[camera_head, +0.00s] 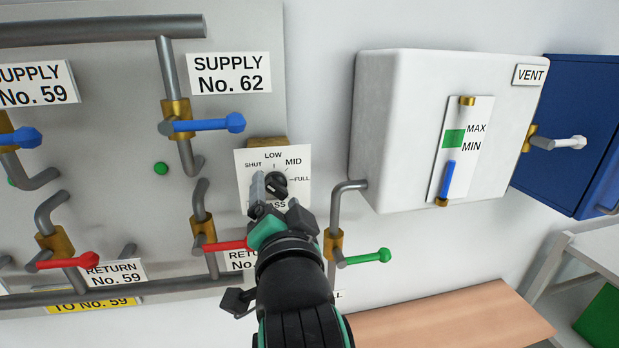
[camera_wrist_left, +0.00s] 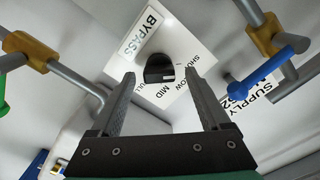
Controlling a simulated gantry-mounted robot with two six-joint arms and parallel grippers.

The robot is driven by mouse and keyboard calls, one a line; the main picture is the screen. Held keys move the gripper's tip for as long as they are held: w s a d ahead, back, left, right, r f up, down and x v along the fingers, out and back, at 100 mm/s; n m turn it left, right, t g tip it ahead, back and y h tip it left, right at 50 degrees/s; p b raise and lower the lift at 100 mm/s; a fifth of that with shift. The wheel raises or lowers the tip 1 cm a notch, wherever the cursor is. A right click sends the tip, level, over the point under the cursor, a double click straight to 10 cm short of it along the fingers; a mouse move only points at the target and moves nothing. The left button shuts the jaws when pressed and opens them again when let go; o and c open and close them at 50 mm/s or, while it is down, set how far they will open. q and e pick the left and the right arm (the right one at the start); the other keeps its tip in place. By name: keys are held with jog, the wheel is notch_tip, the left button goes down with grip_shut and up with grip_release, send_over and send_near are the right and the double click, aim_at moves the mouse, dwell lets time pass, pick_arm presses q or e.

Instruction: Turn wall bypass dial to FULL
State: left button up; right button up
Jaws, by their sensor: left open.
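The bypass dial (camera_head: 275,184) is a dark knob on a white plate (camera_head: 297,158) marked SHUT, LOW, MID and FULL. My left gripper (camera_head: 278,200) is in front of the plate, its fingers reaching up to the dial and covering its lower part and most of the BYPASS label. In the left wrist view the dial (camera_wrist_left: 159,68) sits beyond and between the two open fingers (camera_wrist_left: 160,85), with a gap on each side. I cannot tell exactly which mark the dial points to. My right gripper is not in view.
Close around are a blue-handled supply valve (camera_head: 207,124), a red-handled return valve (camera_head: 226,245) and a green-handled valve (camera_head: 365,257). A white tank (camera_head: 400,120) with a level gauge hangs to the right. A wooden surface (camera_head: 450,322) lies below.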

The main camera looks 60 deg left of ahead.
pick_arm(q)
jog(key=shift+x, duration=1.1)
grip_shut()
